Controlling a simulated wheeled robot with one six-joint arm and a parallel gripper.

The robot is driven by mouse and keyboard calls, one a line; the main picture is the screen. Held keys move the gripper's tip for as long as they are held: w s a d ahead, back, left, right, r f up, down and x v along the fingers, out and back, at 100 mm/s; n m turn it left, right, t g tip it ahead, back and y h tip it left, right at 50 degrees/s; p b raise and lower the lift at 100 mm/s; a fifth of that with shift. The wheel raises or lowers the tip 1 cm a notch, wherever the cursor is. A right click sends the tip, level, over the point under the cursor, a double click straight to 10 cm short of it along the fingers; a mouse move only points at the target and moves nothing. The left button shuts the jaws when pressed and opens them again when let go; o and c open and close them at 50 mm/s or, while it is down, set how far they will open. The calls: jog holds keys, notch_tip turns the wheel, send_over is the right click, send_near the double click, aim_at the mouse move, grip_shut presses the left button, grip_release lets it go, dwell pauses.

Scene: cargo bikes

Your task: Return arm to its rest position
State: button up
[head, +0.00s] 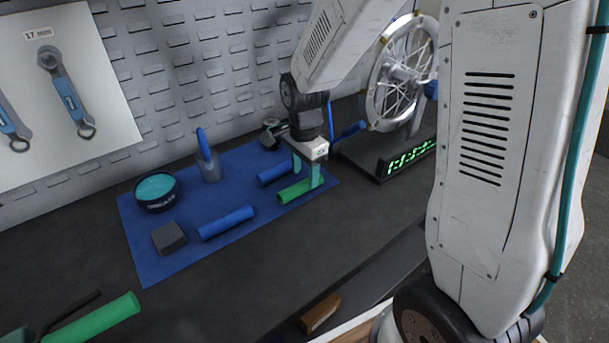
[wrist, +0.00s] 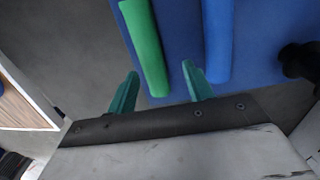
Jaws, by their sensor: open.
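My gripper (head: 306,172) is open and empty, with two green fingers, above the right end of the blue mat (head: 184,254) in the head view. A green grip (head: 293,193) lies on the mat just beneath it. In the wrist view the fingers (wrist: 158,90) are spread apart. The green grip (wrist: 147,50) lies beyond the fingertips, and a blue grip (wrist: 217,40) lies beside it to the right. My arm reaches out over the dark bench.
The mat also holds blue grips (head: 226,222), a dark block (head: 169,237), a teal-topped tin (head: 156,190) and a cup (head: 208,168). A wheel (head: 402,72) and a lit display (head: 408,158) stand right. Another green grip (head: 92,318) lies front left. A pegboard wall (head: 185,75) is behind.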

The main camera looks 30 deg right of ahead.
notch_tip(320, 180, up, 6)
jog(key=shift+f, duration=0.1)
jog(key=shift+s+n, duration=0.1)
jog(key=shift+n, duration=0.4)
jog(key=s+r+n, duration=0.4)
jog(key=s+n, duration=0.1)
jog(key=s, duration=0.3)
jog(key=s+r+n+t, duration=0.1)
jog(key=s+r+n, duration=0.3)
jog(key=s, duration=0.4)
jog(key=s+r+n, duration=0.4)
jog(key=s+n, duration=0.1)
jog(key=s, duration=0.3)
jog(key=shift+s+d+n, duration=0.15)
jog(key=shift+d+n, duration=0.25)
jog(key=shift+d, duration=0.05)
